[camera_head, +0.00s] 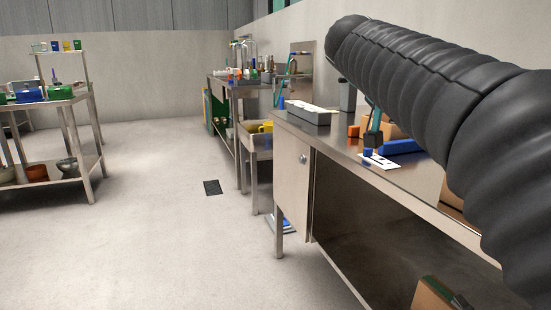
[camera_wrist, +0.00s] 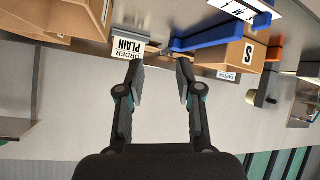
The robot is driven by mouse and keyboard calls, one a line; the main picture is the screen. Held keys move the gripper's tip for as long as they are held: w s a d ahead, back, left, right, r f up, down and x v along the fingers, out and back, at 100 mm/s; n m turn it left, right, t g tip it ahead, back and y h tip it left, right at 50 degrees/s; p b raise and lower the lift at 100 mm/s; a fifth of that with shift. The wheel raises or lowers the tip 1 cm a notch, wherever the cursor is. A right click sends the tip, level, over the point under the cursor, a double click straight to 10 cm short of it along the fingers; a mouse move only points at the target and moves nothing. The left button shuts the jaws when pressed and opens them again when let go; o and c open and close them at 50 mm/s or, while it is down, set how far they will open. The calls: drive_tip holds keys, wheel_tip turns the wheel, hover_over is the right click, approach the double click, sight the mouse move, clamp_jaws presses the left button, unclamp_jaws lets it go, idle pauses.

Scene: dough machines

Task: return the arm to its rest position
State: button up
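My gripper (camera_wrist: 159,72) is in the wrist view, its two dark fingers spread apart with nothing between them. The fingers point toward the edge of a metal worktop, with a card reading "ORDER PLAIN" (camera_wrist: 128,48) just beyond the left fingertip. In the camera_head view my arm, in a black ribbed sleeve, stretches across the upper right over the worktop (camera_head: 425,180). The arm hides part of the worktop, and I cannot clearly make out the gripper there.
A cardboard box marked "S" (camera_wrist: 246,55) and a blue bar-shaped object (camera_wrist: 205,38) lie beyond the fingers. A grey tray (camera_head: 308,113) sits on the worktop's far end. Another bench (camera_head: 238,88) stands behind, a shelved table (camera_head: 85,150) at left.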

drive_tip(key=s+a+f+n+y, duration=0.3)
drive_tip(key=s+f, duration=0.4)
drive_tip(key=f, duration=0.3)
drive_tip(key=s+a+f+n+y, duration=0.3)
drive_tip(key=s+a+f, duration=0.1)
drive_tip(key=s+f, duration=0.4)
drive_tip(key=s+a+f+n+y, duration=0.2)
drive_tip(key=s+f, duration=0.5)
drive_tip(key=f, duration=0.5)
drive_tip(key=shift+s+a+f+n+y, duration=0.2)
drive_tip(key=shift+s+a+n+y, duration=0.2)
drive_tip(key=shift+a+y, duration=0.25)
